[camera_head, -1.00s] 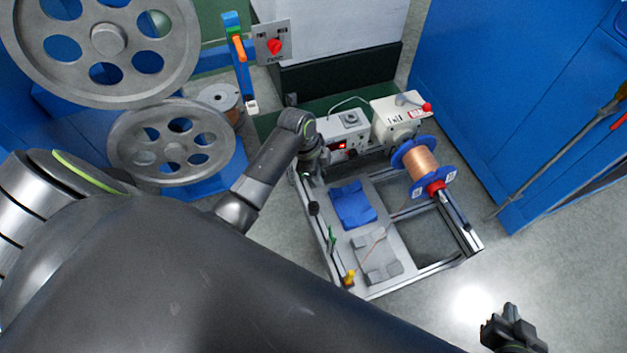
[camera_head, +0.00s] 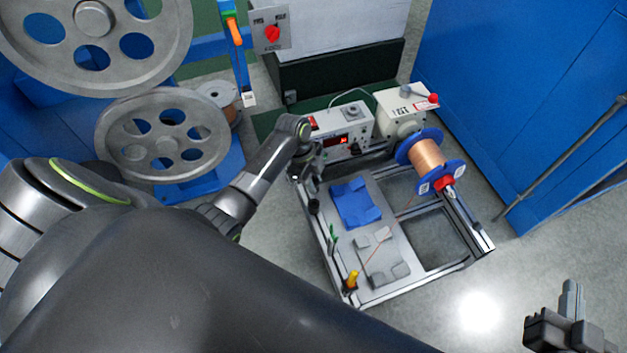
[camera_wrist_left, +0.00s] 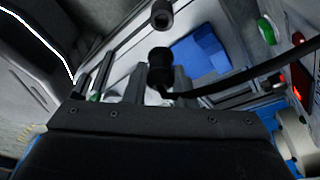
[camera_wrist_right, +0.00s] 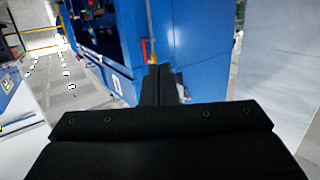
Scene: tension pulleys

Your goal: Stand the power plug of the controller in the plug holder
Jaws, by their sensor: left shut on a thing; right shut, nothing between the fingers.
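The controller (camera_head: 343,133), a white box with a lit red display, stands at the bench's back; its edge shows at the right of the left wrist view (camera_wrist_left: 297,82). My left gripper (camera_head: 310,178) is beside the bench's left rail, in front of the controller. In the left wrist view it is shut on the black power plug (camera_wrist_left: 160,62), whose cable runs right. A black cup-like piece (camera_head: 314,206), probably the plug holder, is on the left rail; it shows beyond the plug (camera_wrist_left: 162,14). Plug and piece look apart. My right gripper (camera_head: 572,300) is shut and empty, away from the bench.
A copper wire spool (camera_head: 428,158) with blue flanges is at the bench's right. Large grey pulleys (camera_head: 163,135) stand at left. Open floor lies right of the bench.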

